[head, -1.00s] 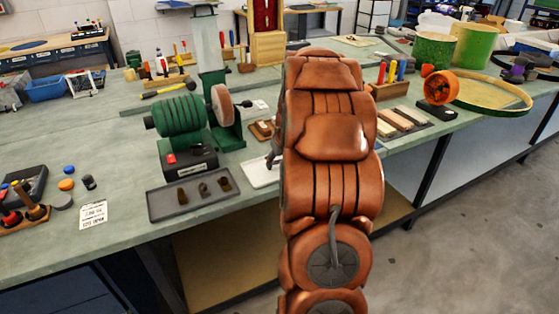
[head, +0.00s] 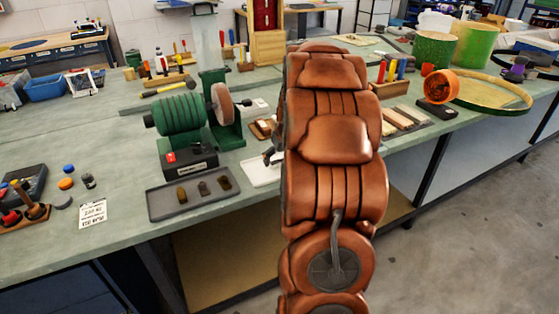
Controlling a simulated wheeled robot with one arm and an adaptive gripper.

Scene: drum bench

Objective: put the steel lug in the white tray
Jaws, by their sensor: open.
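A grey tray (head: 160,206) near the bench's front edge holds three small lugs in a row. The middle lug (head: 203,188) looks grey like steel; the left lug (head: 182,193) and right lug (head: 224,183) look brownish. The white tray (head: 258,178) lies to the right of the grey tray, partly hidden behind my arm; its visible part looks empty. My gripper (head: 271,156) shows only as a small grey part at the arm's left edge, over or near the white tray. It is open, apart from the lugs. The rest of it is hidden behind my arm.
A green motor with a grinding wheel (head: 180,118) stands behind the grey tray. A white card (head: 93,213) and several small discs lie to the left. An orange round device (head: 440,88) and a large hoop (head: 500,95) are at the right.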

